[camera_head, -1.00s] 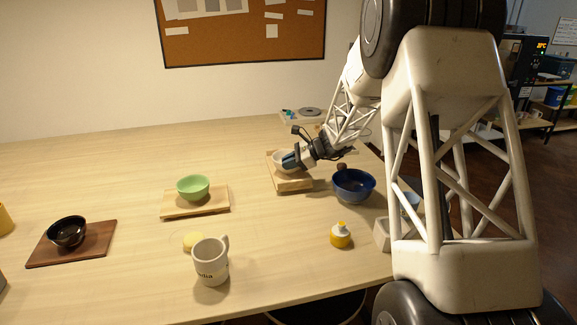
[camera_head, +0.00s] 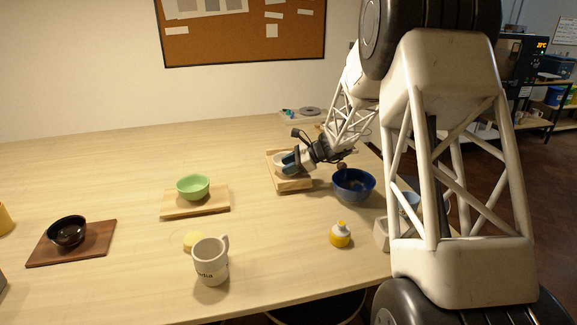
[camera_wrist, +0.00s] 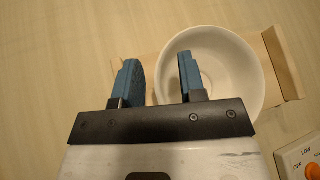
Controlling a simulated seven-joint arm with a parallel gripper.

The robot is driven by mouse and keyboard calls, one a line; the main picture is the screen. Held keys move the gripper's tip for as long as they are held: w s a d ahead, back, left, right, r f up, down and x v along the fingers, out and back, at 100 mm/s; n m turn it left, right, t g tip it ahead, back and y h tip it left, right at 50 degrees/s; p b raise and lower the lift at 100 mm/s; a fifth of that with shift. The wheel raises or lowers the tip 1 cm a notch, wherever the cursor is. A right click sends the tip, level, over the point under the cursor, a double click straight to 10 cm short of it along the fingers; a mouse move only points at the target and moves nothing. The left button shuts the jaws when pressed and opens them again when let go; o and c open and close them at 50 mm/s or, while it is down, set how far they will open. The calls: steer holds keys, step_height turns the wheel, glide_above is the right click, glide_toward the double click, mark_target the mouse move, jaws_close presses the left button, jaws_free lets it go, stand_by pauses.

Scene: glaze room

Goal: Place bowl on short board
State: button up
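A white bowl (camera_wrist: 235,75) sits on a light wooden board (camera_wrist: 283,65) in the wrist view. In the head view this bowl (camera_head: 279,159) is partly hidden by my gripper (camera_head: 290,162) at the board (camera_head: 295,185) right of centre. My gripper (camera_wrist: 158,75) is open in the wrist view. Its right finger overlaps the bowl's inside and its left finger is outside the left rim; contact cannot be told. A green bowl (camera_head: 193,186) stands on another light board (camera_head: 220,202), and a black bowl (camera_head: 68,231) on a dark brown board (camera_head: 100,241).
A blue bowl (camera_head: 353,185) stands close right of my gripper. A device with an orange knob (camera_wrist: 310,165) is at the wrist view's lower right.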

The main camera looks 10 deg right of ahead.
steer(key=shift+r, duration=0.1)
steer(key=v, duration=1.2)
stand_by(0.7)
steer(key=s+a+r+n+g+h, duration=0.1)
steer(key=s+a+r+n+h, duration=0.2)
steer(key=s, duration=0.5)
steer(key=s+a+r+n+g, duration=0.1)
steer(key=s+a+r+n, duration=0.15)
steer(key=s+a, duration=0.4)
steer(key=s+a+r+n+g+h, duration=0.1)
steer(key=s+a+r+n+h, duration=0.15)
steer(key=s, duration=0.65)
steer(key=s+a+f+n+t+h, duration=0.1)
steer(key=s+n+h, duration=0.5)
steer(key=s, duration=2.1)
steer(key=a+n, duration=0.1)
steer(key=n, duration=0.3)
steer(key=shift+a+f, duration=0.2)
steer(key=shift+f, duration=0.15)
